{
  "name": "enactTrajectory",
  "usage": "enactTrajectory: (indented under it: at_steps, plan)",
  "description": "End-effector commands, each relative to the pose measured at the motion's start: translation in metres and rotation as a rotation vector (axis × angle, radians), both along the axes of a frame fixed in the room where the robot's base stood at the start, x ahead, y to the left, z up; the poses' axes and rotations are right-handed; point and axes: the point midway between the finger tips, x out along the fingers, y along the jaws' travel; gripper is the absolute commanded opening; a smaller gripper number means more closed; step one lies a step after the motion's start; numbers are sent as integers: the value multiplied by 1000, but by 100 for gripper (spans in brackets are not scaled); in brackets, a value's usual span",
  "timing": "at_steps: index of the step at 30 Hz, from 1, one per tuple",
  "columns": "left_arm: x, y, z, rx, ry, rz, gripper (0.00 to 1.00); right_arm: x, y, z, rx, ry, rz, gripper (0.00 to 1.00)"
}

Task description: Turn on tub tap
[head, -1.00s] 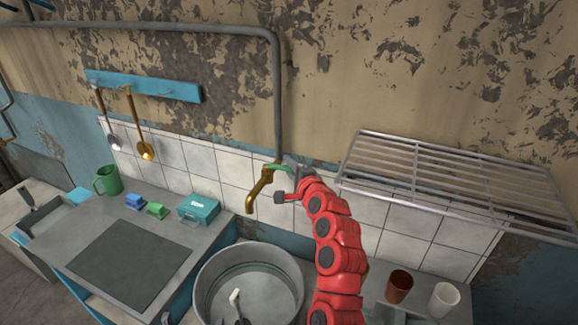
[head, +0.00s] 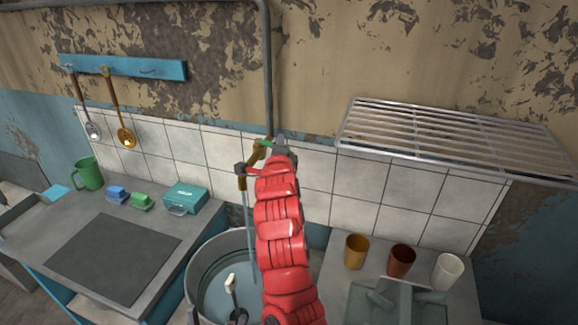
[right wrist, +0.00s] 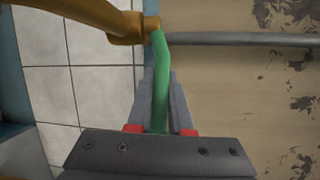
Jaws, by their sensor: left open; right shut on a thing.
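The brass tap (head: 242,183) is on the tiled wall above the round grey tub (head: 196,265). Its green handle (right wrist: 159,85) lies between the fingers of my right gripper (right wrist: 159,100), which is shut on it. In the head view my right gripper (head: 266,157) is at the tap, and its red arm hides part of the tub. A thin pale stream of water (head: 247,220) falls from the spout into the tub. A white-tipped object (head: 231,281) is in the tub. My left gripper is not visible.
A metal rack (head: 440,140) juts from the wall at the right. Yellow (head: 357,252), brown (head: 402,259) and white (head: 447,272) cups stand below it. A green mug (head: 88,174) and a teal box (head: 185,198) stand on the left counter.

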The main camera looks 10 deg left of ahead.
Motion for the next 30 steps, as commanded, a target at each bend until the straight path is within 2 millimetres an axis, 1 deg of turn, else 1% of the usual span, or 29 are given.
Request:
enactTrajectory:
  at_steps: [1, 3, 9, 12, 16, 21, 25, 30]
  plan:
    - [0, 0, -34, 0, 0, 0, 95, -3, 4, -14, 0, -9, -24, 0]
    - [0, 0, -55, 0, 0, 0, 95, -5, 4, -14, 0, -7, -67, 0]
    - [0, 0, -104, 0, 0, 0, 95, -11, 6, -10, 2, -4, -175, 0]
    - [0, 0, -123, 0, 0, 0, 95, -13, 7, -9, 3, -2, -219, 0]
    - [0, 0, -142, 0, 0, 0, 95, -15, 7, -7, 2, 0, -265, 0]
    - [0, 0, -156, 0, 0, 0, 95, -16, 8, -6, -1, 5, -304, 0]
    - [0, 0, -161, 0, 0, 0, 95, -17, 9, -2, 0, 3, -318, 0]
    - [0, 0, -162, 0, 0, 0, 95, -17, 10, -1, 1, 4, -324, 0]
